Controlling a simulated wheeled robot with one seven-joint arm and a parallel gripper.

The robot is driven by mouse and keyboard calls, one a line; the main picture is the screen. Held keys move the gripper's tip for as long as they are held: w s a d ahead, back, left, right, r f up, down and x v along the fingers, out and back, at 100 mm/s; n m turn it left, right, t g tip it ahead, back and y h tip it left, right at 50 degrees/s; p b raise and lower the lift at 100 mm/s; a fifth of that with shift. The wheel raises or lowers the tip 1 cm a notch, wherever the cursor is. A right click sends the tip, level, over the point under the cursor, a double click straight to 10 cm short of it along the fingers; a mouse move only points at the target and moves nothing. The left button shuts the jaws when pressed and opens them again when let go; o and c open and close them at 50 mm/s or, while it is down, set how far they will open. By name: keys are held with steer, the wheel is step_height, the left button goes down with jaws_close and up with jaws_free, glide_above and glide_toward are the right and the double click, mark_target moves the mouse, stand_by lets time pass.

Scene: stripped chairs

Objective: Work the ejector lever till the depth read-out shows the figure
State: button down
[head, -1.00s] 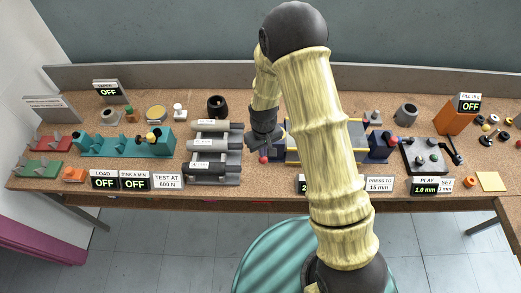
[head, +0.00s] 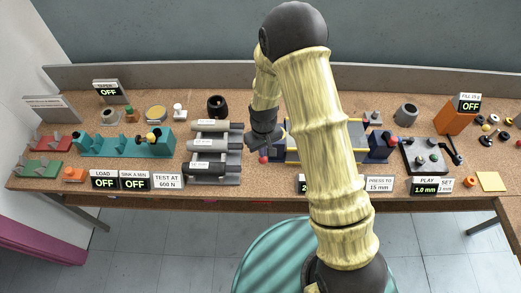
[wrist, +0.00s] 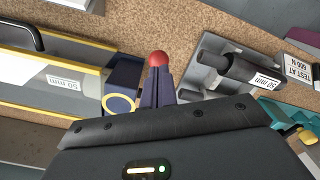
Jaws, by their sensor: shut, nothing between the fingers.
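The ejector lever, a dark bar with a red ball knob (head: 263,159), sticks out at the left end of a blue-and-yellow press (head: 292,155). In the wrist view the red knob (wrist: 158,59) stands just ahead of my gripper's dark housing, beside the press's navy end block (wrist: 123,83). My gripper (head: 266,143) is shut and empty, close by the knob; I cannot tell whether it touches. A black read-out (head: 303,184) shows a 2, its rest hidden by my arm. A card (head: 380,184) reads "PRESS TO 15 mm".
Grey cylinders on stands (head: 213,150) stand just left of my gripper. A teal fixture (head: 125,144) stands farther left, and a dark panel with knobs (head: 426,156) at right. My arm hides the press's middle.

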steer(key=shift+f, duration=0.1)
steer(key=shift+f+b, duration=3.05)
steer(key=shift+f, duration=1.15)
steer(key=shift+r+p, duration=4.4)
steer(key=shift+r, duration=1.8)
steer(key=s+d+r+m+t+b, duration=0.1)
steer(key=s+d+r+m, duration=0.1)
steer(key=s+d+r, duration=0.4)
steer(key=s+d+r+m+t+b, duration=0.1)
steer(key=s+d+r+m, duration=0.2)
steer(key=s+d+r, duration=0.3)
step_height(320, 180, up, 5)
steer(key=shift+s+d+f+m+t+b, duration=0.2)
steer(key=shift+s+d+m+t+b, duration=0.1)
steer(key=shift+d, duration=0.5)
